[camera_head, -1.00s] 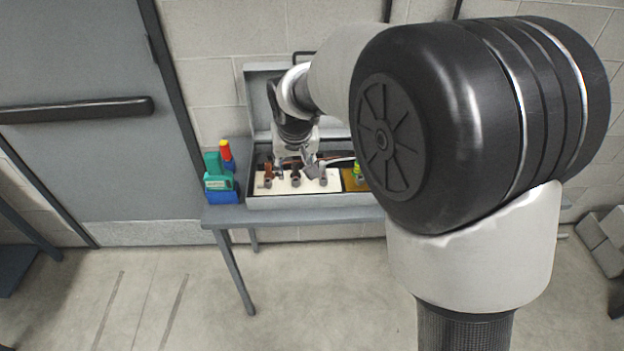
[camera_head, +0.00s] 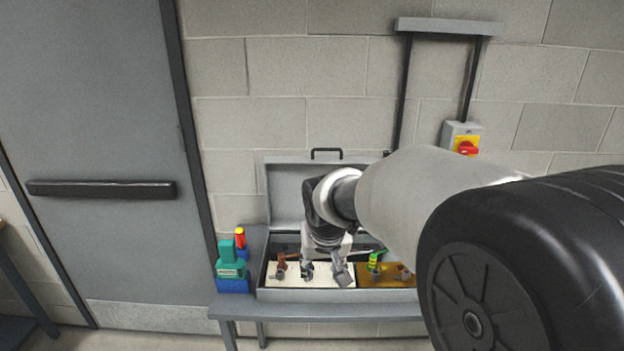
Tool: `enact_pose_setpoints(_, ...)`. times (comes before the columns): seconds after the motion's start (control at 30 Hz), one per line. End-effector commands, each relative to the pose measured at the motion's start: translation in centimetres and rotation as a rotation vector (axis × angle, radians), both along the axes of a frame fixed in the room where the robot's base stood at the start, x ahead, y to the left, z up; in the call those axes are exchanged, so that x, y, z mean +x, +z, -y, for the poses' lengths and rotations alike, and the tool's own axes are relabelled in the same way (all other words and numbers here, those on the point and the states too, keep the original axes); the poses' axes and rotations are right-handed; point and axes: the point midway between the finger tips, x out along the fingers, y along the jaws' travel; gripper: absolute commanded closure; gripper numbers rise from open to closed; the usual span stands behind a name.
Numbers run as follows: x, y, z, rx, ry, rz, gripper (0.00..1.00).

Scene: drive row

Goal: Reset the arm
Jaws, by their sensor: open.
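My gripper (camera_head: 325,270) hangs at the end of my arm, pointing down over the open grey case (camera_head: 270,294) on the table. Its fingers are spread apart just above the white panel (camera_head: 300,283) in the case. I see nothing held between them. Small fittings stand on the panel close to the fingers, one of them a brown fitting (camera_head: 281,266) at the left. Whether the fingers touch any fitting cannot be told. My arm's large black joint hides the right end of the case and table.
A green bottle (camera_head: 230,262) and a red-and-yellow item (camera_head: 240,238) stand left of the case on the grey table (camera_head: 290,311). A brown panel (camera_head: 372,281) with a green-and-yellow fitting lies right of the white one. A red-and-yellow switch (camera_head: 463,139) is on the wall. A grey door (camera_head: 95,120) is at left.

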Motion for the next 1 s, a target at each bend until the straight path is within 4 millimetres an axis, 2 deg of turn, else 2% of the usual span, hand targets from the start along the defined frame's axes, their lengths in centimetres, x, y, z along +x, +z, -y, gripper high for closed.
enact_pose_setpoints(0.07,-1.5,1.5,1.2,0.001,-0.008,0.007,0.55)
enact_pose_setpoints(0.17,-5.0,3.7,3.4,0.001,-0.023,0.01,0.55)
enact_pose_setpoints(0.3,-11.6,6.1,6.6,0.001,-0.045,0.012,0.55)
enact_pose_setpoints(0.43,-18.0,6.8,8.8,0.002,-0.06,0.013,0.55)
enact_pose_setpoints(0.6,-24.9,6.0,10.5,0.004,-0.075,0.014,0.55)
enact_pose_setpoints(0.7,-27.5,5.3,10.9,0.006,-0.078,0.014,0.55)
enact_pose_setpoints(0.8,-28.9,4.7,11.0,0.005,-0.08,0.013,0.55)
enact_pose_setpoints(1.0,-29.5,4.5,11.1,0.006,-0.08,0.012,0.55)
